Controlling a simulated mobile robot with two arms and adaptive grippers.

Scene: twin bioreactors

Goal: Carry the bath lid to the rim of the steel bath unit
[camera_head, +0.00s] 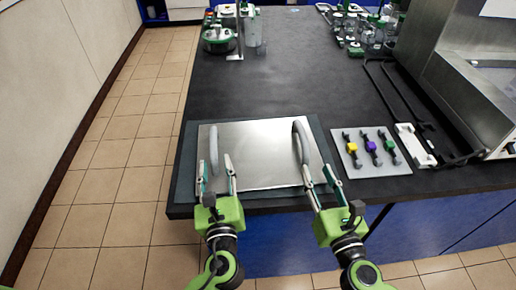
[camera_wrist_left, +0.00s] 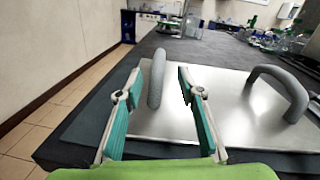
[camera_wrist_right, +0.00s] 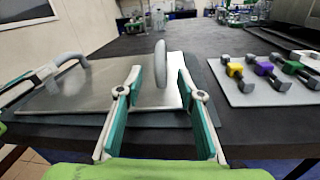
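The bath lid (camera_head: 255,165) is a flat steel plate with two grey arched handles, lying on a dark mat (camera_head: 188,195) at the near end of the bench. My left gripper (camera_head: 215,165) is open just in front of the left handle (camera_head: 214,143); in the left wrist view that handle (camera_wrist_left: 157,80) stands between the fingers. My right gripper (camera_head: 319,178) is open in front of the right handle (camera_head: 301,142); in the right wrist view the handle (camera_wrist_right: 160,65) shows between the fingers. Neither gripper visibly touches a handle. The steel bath unit (camera_head: 465,90) is at the right edge, partly cut off.
A grey plate with yellow, purple and green-marked parts (camera_head: 350,170) lies right of the lid. A black rail frame (camera_head: 400,100) is beside the bath unit. Glassware (camera_head: 360,35) stands at the back right, a green-topped device (camera_head: 218,40) at the back left. The bench middle is clear.

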